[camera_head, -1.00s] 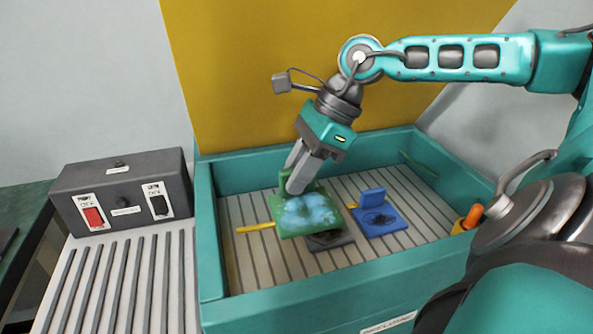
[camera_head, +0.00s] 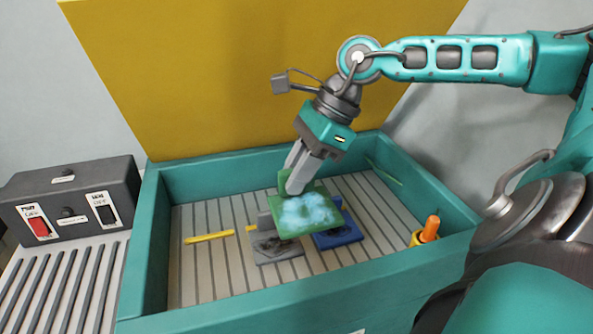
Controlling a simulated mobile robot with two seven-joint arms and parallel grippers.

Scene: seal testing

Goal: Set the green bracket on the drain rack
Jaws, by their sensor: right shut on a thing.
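The green bracket (camera_head: 285,222) has pale blue patches like foam on its flat plate. My right gripper (camera_head: 294,190) is shut on its raised part and holds it over the teal tub (camera_head: 152,240), in front of a grey bracket (camera_head: 275,249) and a blue bracket (camera_head: 340,236), partly covering both. The gap beneath the green bracket is hard to judge. A ribbed grey surface (camera_head: 60,290), seemingly the drain rack, lies left of the tub, bare where it shows. My left gripper is not in view.
A dark switch box (camera_head: 70,200) with a red and a black rocker stands behind the ribbed surface. Inside the tub are a yellow rod (camera_head: 209,237) and an orange-handled item (camera_head: 431,228) at the right. The tub walls stand raised, with a yellow panel (camera_head: 240,70) behind.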

